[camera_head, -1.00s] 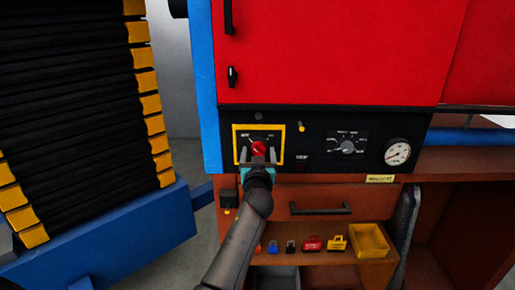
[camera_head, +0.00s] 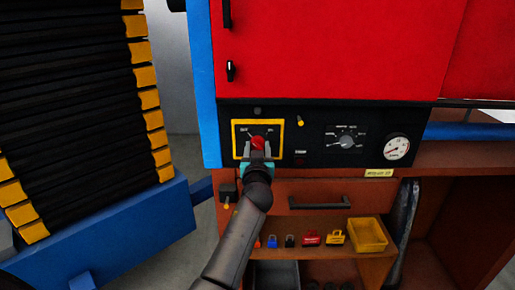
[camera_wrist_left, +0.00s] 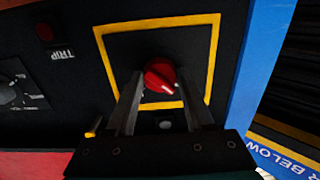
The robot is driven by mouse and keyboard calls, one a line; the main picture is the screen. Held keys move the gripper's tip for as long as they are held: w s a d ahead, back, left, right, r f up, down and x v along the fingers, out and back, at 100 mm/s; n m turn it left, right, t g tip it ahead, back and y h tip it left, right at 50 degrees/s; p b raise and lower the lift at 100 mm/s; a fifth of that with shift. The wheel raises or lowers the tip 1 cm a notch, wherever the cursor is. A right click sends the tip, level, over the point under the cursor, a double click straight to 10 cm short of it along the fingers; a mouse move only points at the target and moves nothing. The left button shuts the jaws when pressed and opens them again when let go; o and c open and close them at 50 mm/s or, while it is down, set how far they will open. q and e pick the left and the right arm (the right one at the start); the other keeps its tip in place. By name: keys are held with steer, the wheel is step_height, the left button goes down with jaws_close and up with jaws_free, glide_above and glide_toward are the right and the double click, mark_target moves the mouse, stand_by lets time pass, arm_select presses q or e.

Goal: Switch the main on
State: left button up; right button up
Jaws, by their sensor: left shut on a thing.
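The main switch is a red rotary knob (camera_head: 258,142) on a black plate with a yellow frame (camera_head: 281,122), on the machine's dark control panel. My left gripper (camera_head: 258,152) reaches up to it from below and is shut on the knob. In the left wrist view the two fingers (camera_wrist_left: 158,95) stand on either side of the red knob (camera_wrist_left: 160,73). Its white pointer line shows there, slanting to the lower right. In the head view the gripper hides the lower part of the knob and plate. My right gripper is not in view.
A selector dial (camera_head: 347,142) and a round gauge (camera_head: 396,148) sit right of the switch. A drawer handle (camera_head: 319,203) is below. A shelf holds small coloured padlocks and a yellow bin (camera_head: 368,235). A black stack (camera_head: 70,90) on a blue base stands left.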

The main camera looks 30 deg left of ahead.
arm_select(q)
jaws_close()
steer(key=shift+m, duration=0.3)
steer(key=m, duration=0.3)
steer(key=shift+m, duration=0.3)
steer(key=m, duration=0.4)
steer(key=shift+r+m, duration=0.1)
steer(key=shift+m, duration=0.2)
steer(key=m+p, duration=0.1)
steer(key=m, duration=0.3)
steer(key=m+p, duration=0.1)
steer(key=m, duration=0.4)
steer(key=shift+m, duration=0.3)
